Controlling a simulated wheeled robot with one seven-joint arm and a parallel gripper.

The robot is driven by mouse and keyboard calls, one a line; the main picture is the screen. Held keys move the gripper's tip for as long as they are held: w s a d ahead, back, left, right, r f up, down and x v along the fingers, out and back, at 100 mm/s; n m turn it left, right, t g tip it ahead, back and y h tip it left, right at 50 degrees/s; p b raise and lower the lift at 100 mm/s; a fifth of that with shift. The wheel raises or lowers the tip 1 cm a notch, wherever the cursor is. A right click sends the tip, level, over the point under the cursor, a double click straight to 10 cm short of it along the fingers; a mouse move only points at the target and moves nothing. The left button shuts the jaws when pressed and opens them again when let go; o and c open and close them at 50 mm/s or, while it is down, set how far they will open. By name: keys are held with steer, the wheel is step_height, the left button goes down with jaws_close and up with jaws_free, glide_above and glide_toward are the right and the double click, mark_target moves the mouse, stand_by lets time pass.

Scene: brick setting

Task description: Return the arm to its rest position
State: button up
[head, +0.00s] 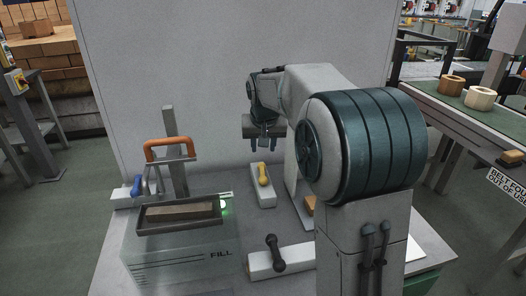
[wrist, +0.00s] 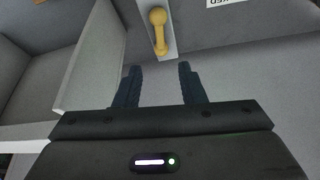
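A clear box marked FILL (head: 190,258) with a brown bar in its tray (head: 152,228) stands at front left, beside an orange-handled frame (head: 170,143). A dark-handled block (head: 262,264) lies in front. A grey wall panel (head: 200,80) stands behind; a conveyor (head: 430,106) is at right.

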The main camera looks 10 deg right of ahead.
steer(key=shift+r, duration=0.15)
steer(key=s+n+g+p, duration=0.1)
steer(key=s+p, duration=0.6)
steer(key=s, duration=2.4)
steer(key=shift+s+a+n+g+y, duration=0.25)
steer(key=shift+n+g+y, duration=0.05)
steer(key=shift+r, duration=0.1)
